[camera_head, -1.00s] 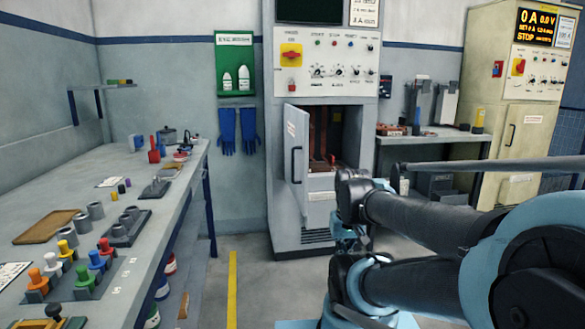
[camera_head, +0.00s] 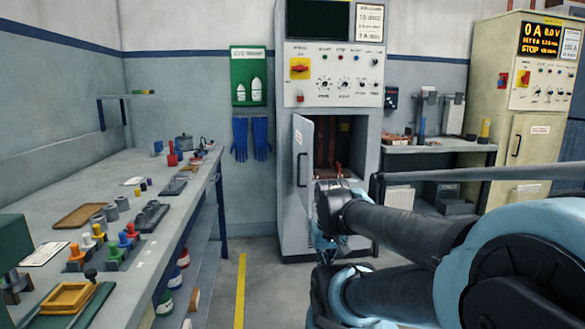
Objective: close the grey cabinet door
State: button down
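The grey cabinet door (camera_head: 304,170) stands open, swung out to the left on the grey cabinet (camera_head: 287,221) below its control panel. It has a dark vertical handle. The opening beside it shows a dark interior with reddish-brown upright parts (camera_head: 333,150). My arm reaches in from the right, in front of the lower part of the opening. The end of my arm is around the lower right of the door, but its fingers cannot be made out, and I cannot tell whether it touches the door.
A long workbench (camera_head: 60,207) with coloured plugs and trays runs along the left. A second table (camera_head: 440,146) and a cream cabinet (camera_head: 520,120) stand at the right. Floor with a yellow line (camera_head: 240,285) is clear between the workbench and the grey cabinet.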

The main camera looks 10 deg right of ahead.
aim_at(302, 128)
jog(key=u, duration=0.05)
jog(key=i, duration=1)
jog(key=z, duration=0.05)
